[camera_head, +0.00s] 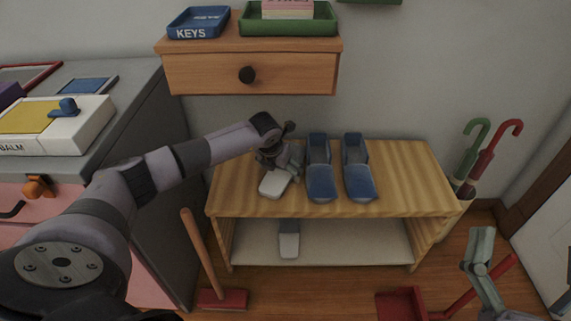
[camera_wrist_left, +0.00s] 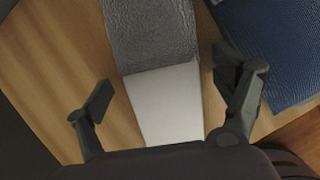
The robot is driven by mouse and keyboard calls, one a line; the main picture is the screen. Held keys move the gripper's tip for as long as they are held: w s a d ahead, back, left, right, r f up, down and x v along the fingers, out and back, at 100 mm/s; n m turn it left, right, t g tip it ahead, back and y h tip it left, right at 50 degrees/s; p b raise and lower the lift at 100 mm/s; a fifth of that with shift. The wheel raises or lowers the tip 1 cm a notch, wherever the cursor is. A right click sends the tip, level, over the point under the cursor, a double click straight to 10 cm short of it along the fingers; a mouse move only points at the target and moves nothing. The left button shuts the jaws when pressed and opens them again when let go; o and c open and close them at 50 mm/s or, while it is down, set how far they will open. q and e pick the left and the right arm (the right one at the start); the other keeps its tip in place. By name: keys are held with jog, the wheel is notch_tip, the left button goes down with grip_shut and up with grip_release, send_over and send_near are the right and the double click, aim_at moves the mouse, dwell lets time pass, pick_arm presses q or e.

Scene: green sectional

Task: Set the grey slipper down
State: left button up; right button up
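A grey slipper (camera_head: 273,185) lies on the wooden bench top (camera_head: 410,180), left of a pair of blue slippers; my left gripper hides part of it. In the left wrist view, the slipper (camera_wrist_left: 155,45) has a dark grey textured part and a pale smooth part. My left gripper (camera_head: 283,164) is over it. Its fingers (camera_wrist_left: 170,92) are open, one on each side of the slipper, with gaps visible. Another grey slipper (camera_head: 289,241) is on the pale lower shelf (camera_head: 350,243). My right gripper (camera_head: 477,270) shows at the lower right; its finger opening is unclear.
Blue slippers (camera_head: 320,178) and (camera_head: 357,177) stand close on the right. A drawer (camera_head: 205,72) hangs above the bench. A red broom (camera_head: 222,299), red dustpan (camera_head: 400,304) and umbrellas (camera_head: 472,150) are nearby. The bench top's right end is clear.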

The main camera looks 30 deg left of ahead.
pick_arm(q)
jog(key=c, duration=1.1)
jog(key=shift+o, duration=0.2)
jog(key=shift+r, duration=0.1)
